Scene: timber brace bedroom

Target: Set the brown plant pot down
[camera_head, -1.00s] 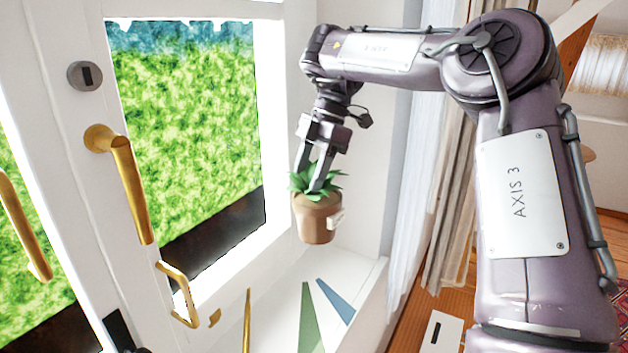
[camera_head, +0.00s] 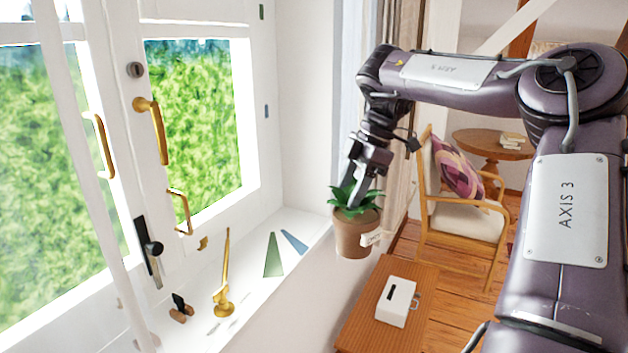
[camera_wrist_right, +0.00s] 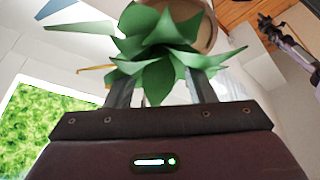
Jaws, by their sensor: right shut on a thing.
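The brown plant pot (camera_head: 352,238) hangs upright in the air with a green leafy plant in it and a small white tag on its side. In the head view it appears in front of the right end of the white window sill (camera_head: 296,218), above and behind the wooden cabinet top. My right gripper (camera_head: 358,196) is shut on the pot from above; leaves hide the fingertips. In the right wrist view the leaves (camera_wrist_right: 165,45) cover the space between the fingers, and part of the pot's rim (camera_wrist_right: 205,30) shows behind them. My left gripper is not in view.
A wooden cabinet (camera_head: 362,320) stands below, with a white box (camera_head: 397,301) on it. The sill holds a brass piece (camera_head: 223,300), green and blue triangles and small dark-handled items. A cushioned chair (camera_head: 463,215) and round table (camera_head: 490,142) stand at the right.

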